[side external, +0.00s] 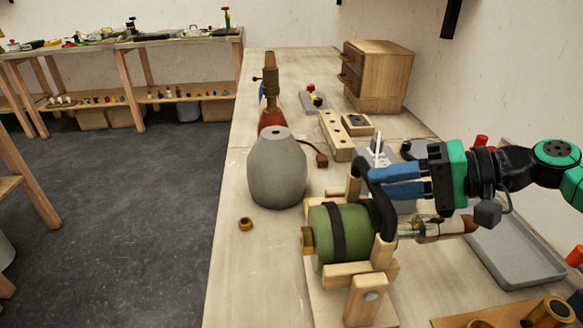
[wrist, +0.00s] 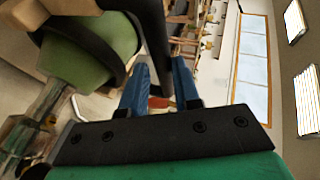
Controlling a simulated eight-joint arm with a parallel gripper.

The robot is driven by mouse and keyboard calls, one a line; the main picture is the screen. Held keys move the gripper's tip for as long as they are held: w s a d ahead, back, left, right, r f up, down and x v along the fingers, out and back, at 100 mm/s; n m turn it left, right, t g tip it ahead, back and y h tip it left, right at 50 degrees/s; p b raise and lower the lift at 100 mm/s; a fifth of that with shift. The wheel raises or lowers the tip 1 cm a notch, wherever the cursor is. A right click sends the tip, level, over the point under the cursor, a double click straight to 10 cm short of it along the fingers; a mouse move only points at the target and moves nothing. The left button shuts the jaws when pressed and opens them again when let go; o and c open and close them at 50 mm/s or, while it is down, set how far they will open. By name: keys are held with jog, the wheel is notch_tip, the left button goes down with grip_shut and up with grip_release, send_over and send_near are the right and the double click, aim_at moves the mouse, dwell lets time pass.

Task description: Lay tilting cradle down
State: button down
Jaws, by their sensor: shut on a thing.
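The tilting cradle (side external: 365,298) is a pale wooden frame at the front of the bench, holding a green rounded lamp body (side external: 325,225) under a black strap. The green body lies about level, with a brass fitting (side external: 307,240) at its left end. A black bar handle (side external: 376,195) rises from the cradle. My gripper (side external: 378,180) has its blue fingers shut on this handle, above and right of the green body. In the wrist view the bar (wrist: 158,45) runs between the blue fingers, with the green body (wrist: 85,60) at left. The fingertips' exact contact is partly hidden.
A grey vase-like lamp base (side external: 276,170) stands left of the cradle, with a brass nut (side external: 245,223) on the bench nearby. A grey tray (side external: 512,250) lies at right. The bench's left edge is mostly clear.

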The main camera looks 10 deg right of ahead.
jog(key=shift+d+f, duration=0.2)
jog(key=shift+d, duration=0.05)
jog(key=c, duration=0.7)
grip_release()
jog(key=shift+r, duration=0.1)
jog(key=v, duration=0.5)
jog(key=shift+s+d, duration=0.15)
jog(key=shift+d, duration=0.1)
jog(key=s+d+f+n+h, duration=0.1)
jog(key=d+h, duration=0.3)
jog(key=s+d+f+n+t+h, duration=0.1)
jog(key=s+d+f+h, duration=0.1)
jog(key=d+h, duration=0.2)
jog(key=s+d+f+h, duration=0.2)
jog(key=d+h, duration=0.2)
jog(key=d, duration=0.1)
jog(key=shift+s+d+f+n+t, duration=0.1)
jog(key=shift+s+n+t, duration=0.05)
jog(key=shift+n+t, duration=0.2)
